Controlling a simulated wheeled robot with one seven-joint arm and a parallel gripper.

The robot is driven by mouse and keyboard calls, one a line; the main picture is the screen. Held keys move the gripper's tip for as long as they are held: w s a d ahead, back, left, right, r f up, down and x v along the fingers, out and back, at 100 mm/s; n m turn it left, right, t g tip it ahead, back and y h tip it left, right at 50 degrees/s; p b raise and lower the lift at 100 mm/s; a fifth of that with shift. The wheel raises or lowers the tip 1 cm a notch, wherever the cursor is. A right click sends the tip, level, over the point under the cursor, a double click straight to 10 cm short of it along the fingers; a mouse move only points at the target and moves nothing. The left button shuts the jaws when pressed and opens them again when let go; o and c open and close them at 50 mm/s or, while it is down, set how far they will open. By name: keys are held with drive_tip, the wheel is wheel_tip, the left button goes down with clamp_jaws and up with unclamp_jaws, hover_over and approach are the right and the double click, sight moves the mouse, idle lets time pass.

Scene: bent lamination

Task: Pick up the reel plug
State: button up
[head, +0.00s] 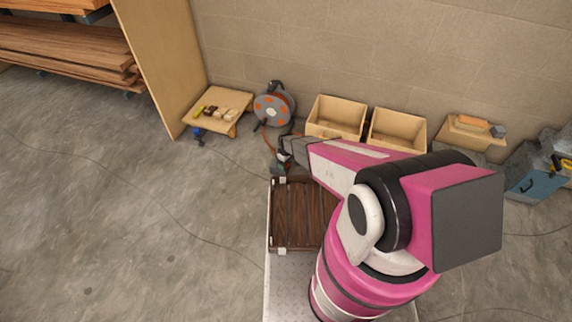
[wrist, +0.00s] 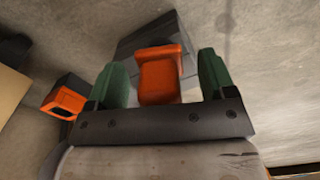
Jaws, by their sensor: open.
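An orange piece (wrist: 160,78), which looks like the reel plug, lies between the two green fingers of my open gripper (wrist: 162,82) in the wrist view. It sits against a grey block (wrist: 145,36). Small gaps show on both sides, though contact is hard to judge. In the head view my gripper (head: 280,163) is just beyond the dark slatted crate, and the plug is too small or hidden to make out there. The orange-and-grey cable reel (head: 274,104) stands by the wall, with an orange cord (head: 268,141) running towards my gripper.
A second orange-and-black piece (wrist: 65,98) lies left of the fingers. The dark slatted crate (head: 296,232) is close to my arm. A low wooden table (head: 228,101) with small items and two open wooden bins (head: 336,130) stand along the wall. The floor at left is clear.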

drive_tip(key=shift+f, duration=0.5)
drive_tip(key=c, duration=1)
drive_tip(key=shift+r, duration=0.15)
drive_tip(key=shift+r, duration=0.55)
drive_tip(key=r, duration=0.2)
drive_tip(key=a+r, duration=0.1)
drive_tip(key=shift+s+r, duration=0.3)
drive_tip(key=shift+s, duration=0.05)
drive_tip(key=s+a+r, duration=0.1)
drive_tip(key=a+r, duration=0.1)
drive_tip(key=a, duration=0.1)
drive_tip(key=s+a+r, duration=0.2)
drive_tip(key=a, duration=0.1)
drive_tip(key=s+a+r, duration=0.1)
drive_tip(key=a+r, duration=0.1)
drive_tip(key=a, duration=0.1)
drive_tip(key=shift+s+a, duration=0.25)
